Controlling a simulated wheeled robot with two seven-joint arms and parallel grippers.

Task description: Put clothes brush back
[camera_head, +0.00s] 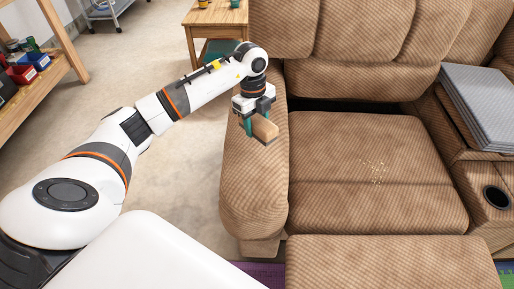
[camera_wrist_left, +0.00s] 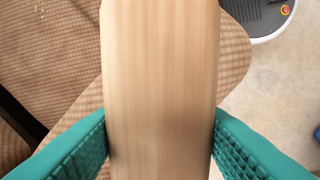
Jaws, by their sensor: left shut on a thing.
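The clothes brush (camera_head: 264,129) has a light wooden back and is held in my left gripper (camera_head: 254,122), above the recliner's left armrest. In the left wrist view the wooden back of the brush (camera_wrist_left: 160,80) fills the middle, between the two teal fingers of my left gripper (camera_wrist_left: 160,140), which are shut on its sides. The bristles show only as a dark edge in the head view. My right gripper is in neither view.
The brown recliner (camera_head: 350,150) fills the right side, with crumbs (camera_head: 376,170) on its seat. A grey folded stack (camera_head: 480,105) lies at right, near a cup holder (camera_head: 496,197). A small wooden table (camera_head: 215,15) stands behind the armrest. A shelf with bins (camera_head: 40,75) is at far left. Floor between is clear.

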